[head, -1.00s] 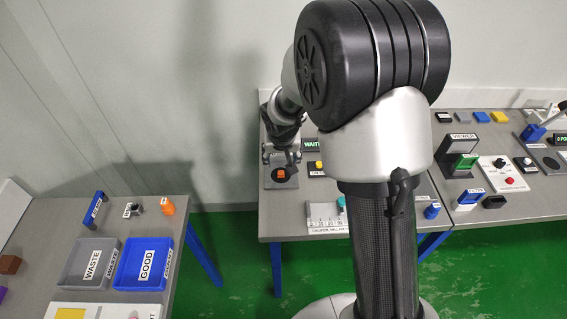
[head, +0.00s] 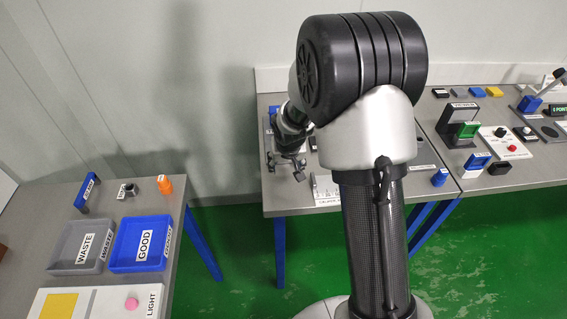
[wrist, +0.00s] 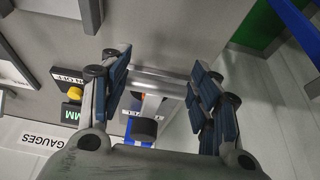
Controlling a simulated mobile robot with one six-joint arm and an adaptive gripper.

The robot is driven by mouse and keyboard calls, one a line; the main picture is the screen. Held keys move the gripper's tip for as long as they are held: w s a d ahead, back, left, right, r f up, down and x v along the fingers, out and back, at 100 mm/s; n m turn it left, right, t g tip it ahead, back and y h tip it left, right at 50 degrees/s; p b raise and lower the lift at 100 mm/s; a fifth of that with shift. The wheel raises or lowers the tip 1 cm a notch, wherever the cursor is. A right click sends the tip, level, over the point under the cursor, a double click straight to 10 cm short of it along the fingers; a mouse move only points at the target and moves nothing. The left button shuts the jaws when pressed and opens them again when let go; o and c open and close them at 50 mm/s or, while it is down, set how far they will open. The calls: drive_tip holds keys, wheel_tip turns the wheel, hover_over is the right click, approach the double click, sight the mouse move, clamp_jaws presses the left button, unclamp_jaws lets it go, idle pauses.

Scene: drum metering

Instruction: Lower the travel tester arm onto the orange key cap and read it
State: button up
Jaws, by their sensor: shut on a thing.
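In the wrist view my gripper (wrist: 160,72) has its blue-padded fingers on both sides of a pale metal bar, which I take for the travel tester arm (wrist: 163,84). The fingers are closed on it. A sliver of orange, likely the key cap (wrist: 139,98), shows under the bar beside the left finger; most of it is hidden. I cannot tell whether the bar touches it. A label and a black round part (wrist: 143,128) lie nearer the palm. In the head view my gripper (head: 286,168) is low over the middle table's left end and hides the tester's parts there.
A yellow button (wrist: 75,93) and a green MM display (wrist: 70,114) sit left of the fingers in the wrist view. In the head view, the waste tray (head: 62,262) and good tray (head: 125,258) stand on the left table, across a floor gap.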

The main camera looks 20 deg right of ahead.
drive_tip(key=shift+s+f, duration=0.35)
drive_tip(key=shift+f, duration=0.25)
drive_tip(key=o, duration=1.5)
drive_tip(key=shift+w+r, duration=0.15)
drive_tip(key=shift+w, duration=0.1)
drive_tip(key=shift+r, duration=0.1)
drive_tip(key=v, duration=1.1)
drive_tip(key=shift+r, duration=0.45)
drive_tip(key=shift+a, duration=0.1)
